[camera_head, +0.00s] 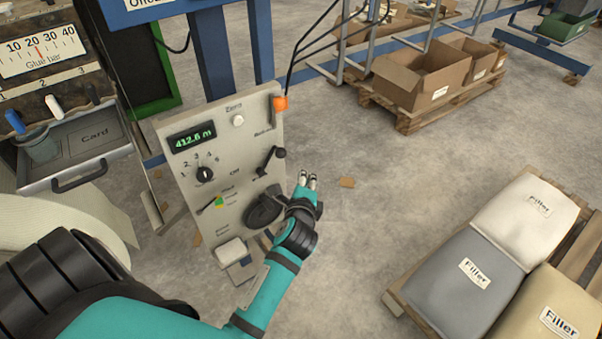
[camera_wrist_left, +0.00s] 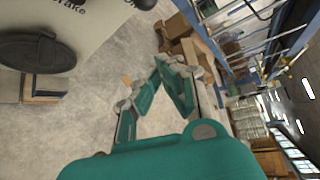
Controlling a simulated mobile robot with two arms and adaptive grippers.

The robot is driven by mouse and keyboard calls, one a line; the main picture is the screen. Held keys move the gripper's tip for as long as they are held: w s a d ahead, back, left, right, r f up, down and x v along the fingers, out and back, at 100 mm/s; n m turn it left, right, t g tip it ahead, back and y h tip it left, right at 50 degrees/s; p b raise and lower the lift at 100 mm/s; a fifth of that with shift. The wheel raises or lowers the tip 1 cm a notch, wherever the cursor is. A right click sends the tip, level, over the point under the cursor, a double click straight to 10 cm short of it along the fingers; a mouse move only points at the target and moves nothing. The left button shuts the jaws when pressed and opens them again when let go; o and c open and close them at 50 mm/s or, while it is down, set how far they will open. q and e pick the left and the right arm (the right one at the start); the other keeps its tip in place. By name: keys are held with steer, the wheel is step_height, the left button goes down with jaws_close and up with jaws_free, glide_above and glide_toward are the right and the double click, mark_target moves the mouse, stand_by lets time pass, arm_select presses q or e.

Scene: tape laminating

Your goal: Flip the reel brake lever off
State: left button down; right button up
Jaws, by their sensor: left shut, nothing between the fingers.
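The grey control panel (camera_head: 222,128) stands left of centre in the head view. A black lever with a round knob (camera_head: 279,153) sits on its right side, knob towards the upper right, near an "Off" label; I take it to be the reel brake lever. My left gripper (camera_head: 308,180) is shut and empty, to the right of and below this lever, apart from it. In the left wrist view the gripper (camera_wrist_left: 158,65) points over the floor.
A black round part (camera_head: 264,208) sits on the panel close beside my left wrist. An orange part (camera_head: 280,103) with cables is at the panel's top right. Filler bags (camera_head: 462,272) lie on a pallet at the right. The floor between is mostly clear.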

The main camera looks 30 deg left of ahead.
arm_select(q)
steer(key=b+x, duration=0.3)
steer(key=x, duration=0.6)
steer(key=s+a+r, duration=0.1)
steer(key=s+a+p, duration=0.1)
steer(key=shift+s+a+r, duration=0.3)
steer(key=shift+s+r, duration=0.05)
arm_select(e)
steer(key=shift+s+f, duration=0.15)
steer(key=shift+f, duration=0.4)
arm_select(q)
steer(key=shift+a, duration=0.1)
arm_select(e)
steer(key=shift+d, duration=0.1)
arm_select(q)
steer(key=shift+s+r+n+t, duration=0.2)
steer(key=shift+s+n+t, duration=0.05)
steer(key=shift+n+t, duration=0.05)
arm_select(e)
steer(key=shift+d, duration=0.65)
